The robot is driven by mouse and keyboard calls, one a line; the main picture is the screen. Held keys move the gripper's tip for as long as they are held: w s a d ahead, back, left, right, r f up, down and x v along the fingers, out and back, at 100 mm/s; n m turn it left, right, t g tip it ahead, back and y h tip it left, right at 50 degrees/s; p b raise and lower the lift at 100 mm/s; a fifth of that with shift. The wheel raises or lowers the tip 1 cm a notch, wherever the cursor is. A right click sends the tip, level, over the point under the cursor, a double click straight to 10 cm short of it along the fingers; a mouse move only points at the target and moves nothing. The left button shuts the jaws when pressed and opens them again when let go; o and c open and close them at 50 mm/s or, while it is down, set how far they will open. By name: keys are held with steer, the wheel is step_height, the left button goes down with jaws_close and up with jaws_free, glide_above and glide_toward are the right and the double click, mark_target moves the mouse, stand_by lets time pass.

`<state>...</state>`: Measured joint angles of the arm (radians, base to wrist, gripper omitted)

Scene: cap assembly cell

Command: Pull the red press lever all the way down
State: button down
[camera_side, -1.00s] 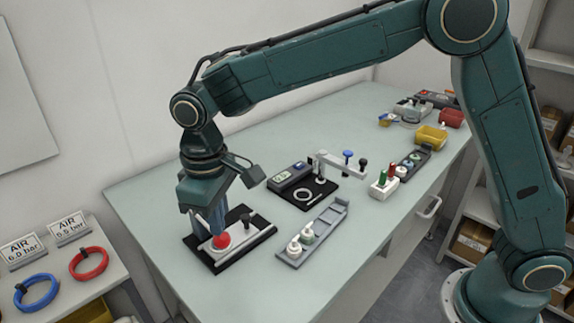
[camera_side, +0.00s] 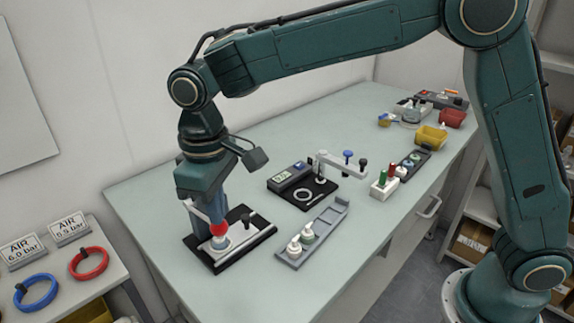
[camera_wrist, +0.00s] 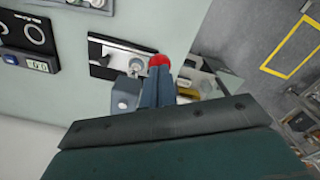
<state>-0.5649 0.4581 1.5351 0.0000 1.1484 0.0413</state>
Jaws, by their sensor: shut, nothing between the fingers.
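The press lever's red knob (camera_side: 219,229) is above the pale plate of the press (camera_side: 256,233), at the near left of the bench. A thin silver lever arm (camera_side: 197,211) shows to its left. A pale round part shows just under the knob. My gripper (camera_side: 218,221) points down with its fingers together at the knob, with nothing held between them. In the wrist view the red knob (camera_wrist: 158,60) is at the tips of my gripper (camera_wrist: 157,70). The fingers hide part of the lever, and I cannot tell whether they touch the knob.
A grey tray (camera_side: 329,217) with white-capped parts lies to the right. Bins and small parts stand at the far right. A side shelf with blue (camera_side: 35,291) and red (camera_side: 89,263) rings is at the left.

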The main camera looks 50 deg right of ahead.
steer(key=shift+r, duration=0.1)
steer(key=shift+w+r, duration=0.1)
steer(key=shift+r, duration=1.3)
step_height(320, 180, up, 5)
stand_by(0.5)
